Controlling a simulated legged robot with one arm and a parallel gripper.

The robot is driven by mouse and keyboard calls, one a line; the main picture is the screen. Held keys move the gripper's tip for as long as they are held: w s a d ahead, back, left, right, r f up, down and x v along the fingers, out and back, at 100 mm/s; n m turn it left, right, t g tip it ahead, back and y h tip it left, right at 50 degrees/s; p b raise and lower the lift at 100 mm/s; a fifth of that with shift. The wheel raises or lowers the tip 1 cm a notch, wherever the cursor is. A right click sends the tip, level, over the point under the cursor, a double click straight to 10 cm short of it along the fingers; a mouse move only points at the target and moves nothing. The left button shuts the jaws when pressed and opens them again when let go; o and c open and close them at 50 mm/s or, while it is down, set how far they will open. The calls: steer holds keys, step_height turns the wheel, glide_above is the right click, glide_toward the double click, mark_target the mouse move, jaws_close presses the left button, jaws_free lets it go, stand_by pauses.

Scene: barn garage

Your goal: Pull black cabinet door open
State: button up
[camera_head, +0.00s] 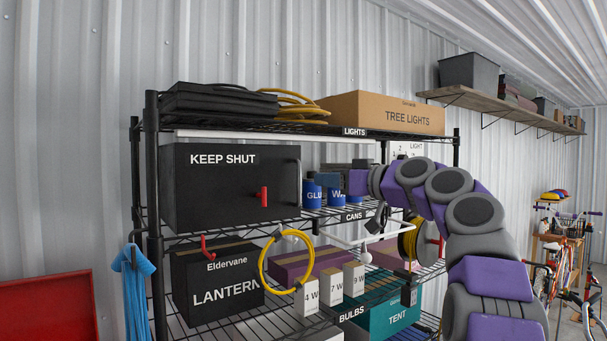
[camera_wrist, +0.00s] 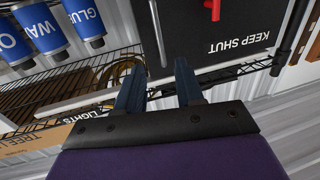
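The black cabinet (camera_head: 225,210), marked KEEP SHUT, stands on the wire rack with its door closed. It shows upside down in the wrist view (camera_wrist: 240,20). A red latch (camera_head: 263,196) sits on the door front, also in the wrist view (camera_wrist: 214,8). A grey vertical handle (camera_head: 298,183) runs along the door's right edge. In the wrist view, the handle (camera_wrist: 157,30) appears between the lines of my open fingers. My gripper (camera_wrist: 159,72) is empty, its dark blue fingers apart. In the head view, my gripper (camera_head: 328,178) is right of the handle, partly merging with the cans.
Blue cans (camera_head: 312,194) stand just right of the cabinet, close to my gripper. Above are a TREE LIGHTS box (camera_head: 385,113) and yellow cord (camera_head: 297,108). A lantern box (camera_head: 215,285) and yellow hoop (camera_head: 287,262) are below. The space before the door looks clear.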

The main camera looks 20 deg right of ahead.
steer(key=p+x, duration=0.3)
steer(key=x, duration=0.5)
steer(key=shift+w+p, duration=0.3)
steer(key=shift+p, duration=0.05)
steer(key=shift+c, duration=0.2)
steer(key=shift+s+a, duration=0.1)
steer(key=shift+a, duration=0.05)
jaws_close()
stand_by(0.6)
